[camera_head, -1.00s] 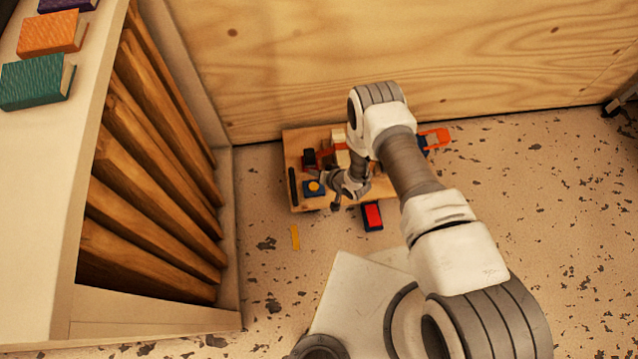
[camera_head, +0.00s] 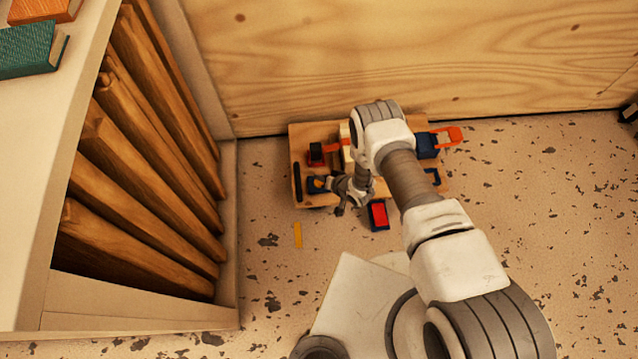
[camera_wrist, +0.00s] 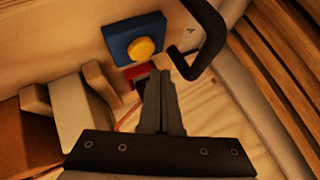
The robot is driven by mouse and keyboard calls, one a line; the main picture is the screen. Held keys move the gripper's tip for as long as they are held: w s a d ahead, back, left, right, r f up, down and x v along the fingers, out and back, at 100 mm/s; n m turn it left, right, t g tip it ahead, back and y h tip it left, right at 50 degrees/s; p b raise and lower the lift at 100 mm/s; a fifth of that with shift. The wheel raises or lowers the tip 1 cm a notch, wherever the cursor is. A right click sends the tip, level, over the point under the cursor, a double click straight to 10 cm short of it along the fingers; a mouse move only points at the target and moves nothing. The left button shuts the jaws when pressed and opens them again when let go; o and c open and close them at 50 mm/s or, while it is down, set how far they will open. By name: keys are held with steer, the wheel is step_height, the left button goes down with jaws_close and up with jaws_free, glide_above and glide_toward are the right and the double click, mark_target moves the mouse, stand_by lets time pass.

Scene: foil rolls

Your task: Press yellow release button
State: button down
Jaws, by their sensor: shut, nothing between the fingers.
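The yellow button (camera_wrist: 142,48) is a round knob on a dark blue square base (camera_wrist: 120,38), in the upper middle of the wrist view. In the head view the blue base (camera_head: 314,187) sits at the left of a wooden board (camera_head: 300,140), and the button is partly hidden by my gripper (camera_head: 338,190). My gripper (camera_wrist: 160,75) is shut and empty. In the wrist view its fingertips appear just below and right of the button. I cannot tell whether they touch it.
A black handle (camera_wrist: 212,35) stands right of the button. A red block (camera_wrist: 138,72) shows behind my fingertips. A red and blue block (camera_head: 379,214) lies at the board's front edge. A slatted wooden cabinet (camera_head: 150,190) stands left, and a plywood wall (camera_head: 400,50) rises behind.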

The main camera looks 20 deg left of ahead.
steer(key=shift+f, duration=0.7)
steer(key=shift+f, duration=0.15)
stand_by(1.5)
steer(key=shift+f, duration=0.25)
steer(key=shift+f, duration=0.6)
stand_by(0.6)
steer(key=shift+r, duration=0.15)
steer(key=shift+r+p, duration=0.65)
steer(key=shift+r, duration=0.2)
steer(key=shift+r+p, duration=1.75)
steer(key=shift+r, duration=0.8)
